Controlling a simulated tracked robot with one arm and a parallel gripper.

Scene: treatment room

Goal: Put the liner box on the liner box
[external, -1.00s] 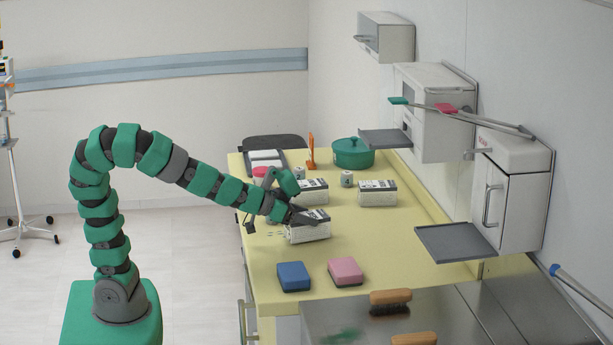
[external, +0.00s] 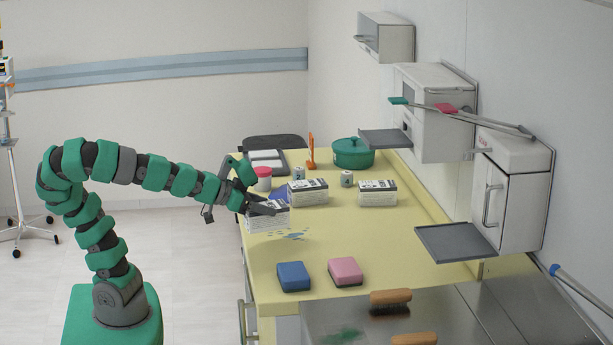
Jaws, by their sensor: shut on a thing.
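My gripper (external: 262,207) is shut on a white liner box (external: 268,220) with a dark-printed top, near the left edge of the yellow counter. Whether this box is clear of the counter top is hard to tell. A second liner box (external: 309,195) of the same look stands on the counter just right of and behind it. A third liner box (external: 377,196) stands further right. The fingers cover part of the held box's top.
A blue sponge (external: 293,277) and a pink sponge (external: 345,272) lie at the front of the yellow counter (external: 400,245). A bluish spill (external: 294,235) marks the counter.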

